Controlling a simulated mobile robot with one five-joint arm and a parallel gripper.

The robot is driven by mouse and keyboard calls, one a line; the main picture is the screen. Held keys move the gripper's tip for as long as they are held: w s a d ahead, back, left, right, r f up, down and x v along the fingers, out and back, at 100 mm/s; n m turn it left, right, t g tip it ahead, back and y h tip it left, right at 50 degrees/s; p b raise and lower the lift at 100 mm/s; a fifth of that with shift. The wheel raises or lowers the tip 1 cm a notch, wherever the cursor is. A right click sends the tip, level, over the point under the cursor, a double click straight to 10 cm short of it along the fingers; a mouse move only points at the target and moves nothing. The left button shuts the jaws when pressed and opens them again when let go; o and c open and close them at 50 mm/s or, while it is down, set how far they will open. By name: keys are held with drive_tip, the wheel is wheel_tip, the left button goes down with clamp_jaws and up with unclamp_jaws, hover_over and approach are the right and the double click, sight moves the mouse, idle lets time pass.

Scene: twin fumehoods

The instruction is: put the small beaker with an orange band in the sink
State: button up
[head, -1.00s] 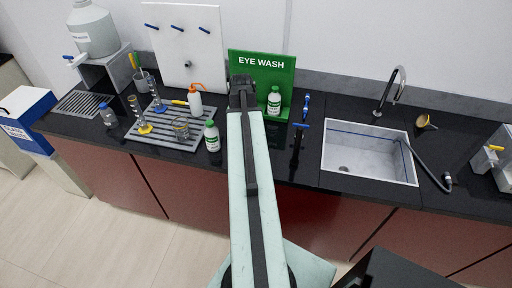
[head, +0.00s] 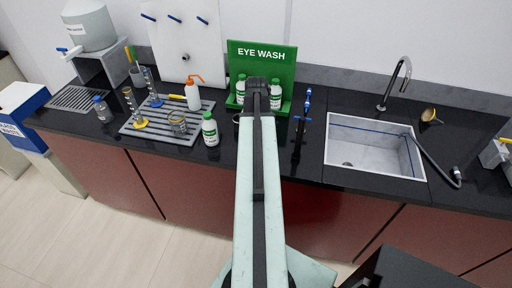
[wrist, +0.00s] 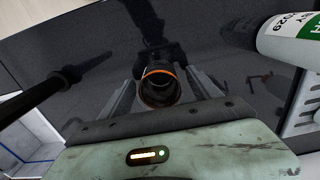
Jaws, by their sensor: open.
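The small beaker with an orange band (wrist: 160,74) shows in the wrist view, between the two fingers of my gripper (wrist: 161,97). The fingers are apart, one on each side of it, and I see no clear contact. In the head view my gripper (head: 257,86) is at the far end of my arm, over the black counter in front of the green eye wash stand. The beaker is mostly hidden there by my arm. The sink (head: 372,128) is set in the counter to the right and looks empty.
A green-labelled white bottle (head: 210,129) stands left of my arm; it also shows in the wrist view (wrist: 288,38). A drying rack (head: 150,132) with glassware is further left. A blue-handled tap (head: 301,118) stands between my arm and the sink. A hose lies at the sink's right.

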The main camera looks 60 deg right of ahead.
drive_tip(key=shift+f, duration=0.8)
drive_tip(key=shift+r, duration=0.2)
clamp_jaws()
